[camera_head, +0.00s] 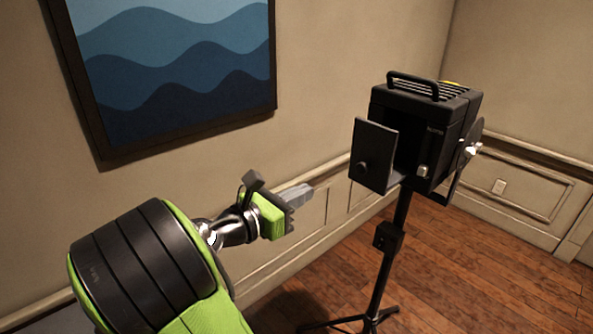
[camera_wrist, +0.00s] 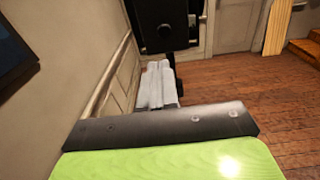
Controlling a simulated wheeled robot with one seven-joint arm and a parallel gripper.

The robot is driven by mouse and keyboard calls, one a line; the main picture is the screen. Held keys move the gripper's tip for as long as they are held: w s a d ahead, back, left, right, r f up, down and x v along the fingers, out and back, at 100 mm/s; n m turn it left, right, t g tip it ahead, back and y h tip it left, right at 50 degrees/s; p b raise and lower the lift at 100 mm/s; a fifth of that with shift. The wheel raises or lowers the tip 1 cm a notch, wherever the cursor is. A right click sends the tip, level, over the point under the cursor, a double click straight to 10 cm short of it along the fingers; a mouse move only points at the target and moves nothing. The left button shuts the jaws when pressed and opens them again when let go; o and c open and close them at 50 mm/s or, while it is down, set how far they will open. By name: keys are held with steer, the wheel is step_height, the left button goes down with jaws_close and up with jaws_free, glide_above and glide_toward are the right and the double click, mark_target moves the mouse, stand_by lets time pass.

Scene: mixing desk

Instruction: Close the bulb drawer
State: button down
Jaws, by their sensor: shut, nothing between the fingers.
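The bulb drawer (camera_head: 374,155) is a black flat panel with a small round knob, standing out from the front of a black lamp housing (camera_head: 448,118). A dark gap shows between the panel and the housing, so it stands open. My gripper (camera_head: 303,194) is shut and empty, to the left of the drawer and a little lower, apart from it. In the wrist view the gripper's pale fingers (camera_wrist: 158,85) point toward the drawer's knobbed front (camera_wrist: 165,30), which is cut off by the top edge.
The lamp stands on a thin black tripod (camera_head: 383,265) on a wooden floor (camera_head: 480,285). A panelled wall with a framed wave picture (camera_head: 180,60) is at the left. The space between gripper and drawer looks clear.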

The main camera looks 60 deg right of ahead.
mark_target(360, 168)
steer(key=x, duration=0.9)
steer(key=b+x, duration=0.1)
steer(key=x, duration=0.4)
steer(key=shift+s+d, duration=0.15)
steer(key=shift+s, duration=0.4)
steer(key=shift+r, duration=0.1)
